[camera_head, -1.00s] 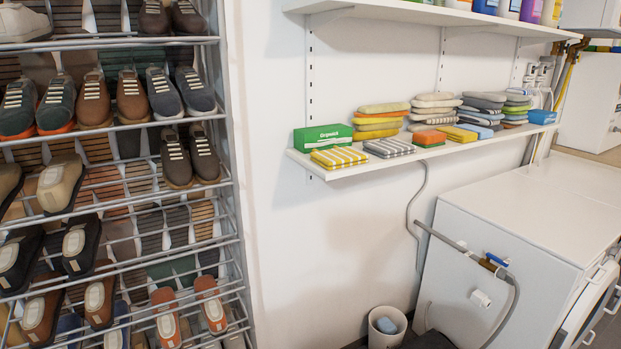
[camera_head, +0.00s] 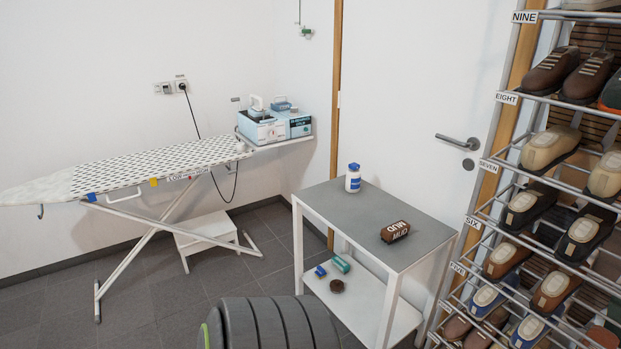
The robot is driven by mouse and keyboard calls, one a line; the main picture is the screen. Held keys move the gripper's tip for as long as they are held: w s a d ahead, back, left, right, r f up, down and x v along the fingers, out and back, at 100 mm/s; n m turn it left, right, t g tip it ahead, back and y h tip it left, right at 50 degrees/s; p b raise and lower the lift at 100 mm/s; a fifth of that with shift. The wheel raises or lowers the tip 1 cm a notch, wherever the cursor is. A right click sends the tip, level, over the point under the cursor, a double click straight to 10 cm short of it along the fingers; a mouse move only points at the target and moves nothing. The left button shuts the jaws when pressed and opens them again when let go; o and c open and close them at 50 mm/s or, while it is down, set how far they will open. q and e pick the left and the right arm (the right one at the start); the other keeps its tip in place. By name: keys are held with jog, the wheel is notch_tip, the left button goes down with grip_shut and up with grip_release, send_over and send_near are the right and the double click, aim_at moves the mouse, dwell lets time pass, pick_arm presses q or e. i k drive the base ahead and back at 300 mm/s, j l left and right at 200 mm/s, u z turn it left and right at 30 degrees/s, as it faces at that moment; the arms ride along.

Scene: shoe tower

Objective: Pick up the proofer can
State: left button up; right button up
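No can that I can read as proofer is plain in the head view. On the grey-topped side table a white bottle with a blue cap (camera_head: 353,178) stands upright toward the back. A brown item with white lettering (camera_head: 395,231) lies nearer the front; its words are hard to read. On the table's lower shelf are a teal cylinder (camera_head: 341,263), a small blue item (camera_head: 320,271) and a round brown tin (camera_head: 337,286); their labels are too small to read. Neither of my grippers is in view.
The side table (camera_head: 325,205) stands before a white door. A shoe rack (camera_head: 497,160) with number labels rises close on its right. An ironing board (camera_head: 120,177) with an iron station (camera_head: 266,131) and a white step stool (camera_head: 207,228) are left. Grey floor between is partly clear.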

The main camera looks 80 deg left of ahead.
aim_at(352, 177)
jog(key=u, duration=2.2)
